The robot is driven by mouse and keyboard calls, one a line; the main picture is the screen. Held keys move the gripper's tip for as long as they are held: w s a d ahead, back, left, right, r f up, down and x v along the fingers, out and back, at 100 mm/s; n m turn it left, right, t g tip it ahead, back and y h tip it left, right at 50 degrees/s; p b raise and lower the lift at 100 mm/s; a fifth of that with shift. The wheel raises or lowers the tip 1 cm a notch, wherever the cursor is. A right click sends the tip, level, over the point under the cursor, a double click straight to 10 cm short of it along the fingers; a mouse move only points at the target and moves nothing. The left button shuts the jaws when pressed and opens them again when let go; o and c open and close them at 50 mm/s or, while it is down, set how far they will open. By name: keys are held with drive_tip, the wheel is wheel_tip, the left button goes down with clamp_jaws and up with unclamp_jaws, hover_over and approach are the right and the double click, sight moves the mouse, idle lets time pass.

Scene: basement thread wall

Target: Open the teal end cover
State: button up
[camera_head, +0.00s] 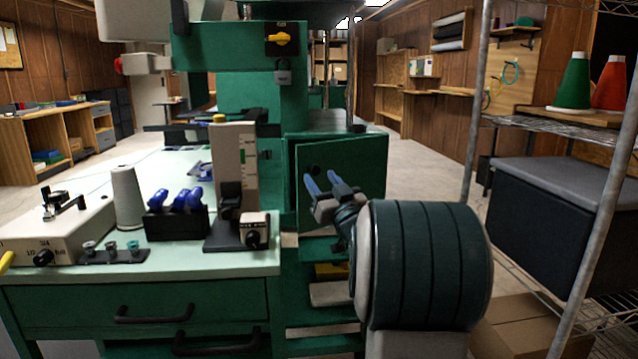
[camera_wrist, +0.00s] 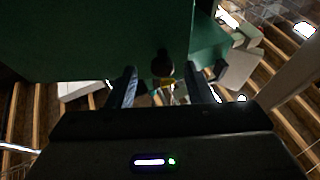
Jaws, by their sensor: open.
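The teal end cover (camera_head: 358,168) is a dark green panel on the end of the machine, right of the worktop. It carries a small round dark knob (camera_head: 313,170) near its left side. The cover fills the upper left of the wrist view (camera_wrist: 90,35), and the knob (camera_wrist: 163,64) hangs at its lower edge there. My gripper (camera_head: 321,179) is open, with two blue fingers pointing at the cover. In the wrist view the knob appears between the fingertips (camera_wrist: 160,74), with gaps on both sides. I cannot tell how far ahead of the fingertips it is.
The green worktop (camera_head: 90,180) at left carries a thread cone (camera_head: 127,198), blue-handled tools (camera_head: 178,200) and a gauge stand (camera_head: 236,170). A wire shelf (camera_head: 560,120) with a dark bin (camera_head: 545,215) stands close on the right. A padlock (camera_head: 283,74) hangs above the cover.

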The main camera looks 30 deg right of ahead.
drive_tip(key=shift+s+f, duration=0.15)
drive_tip(key=shift+s, duration=0.35)
drive_tip(key=s+b, duration=0.1)
drive_tip(key=s, duration=0.7)
drive_tip(key=shift+s+d+b, duration=0.15)
drive_tip(key=shift+s+b, duration=0.05)
drive_tip(key=shift+b, duration=0.2)
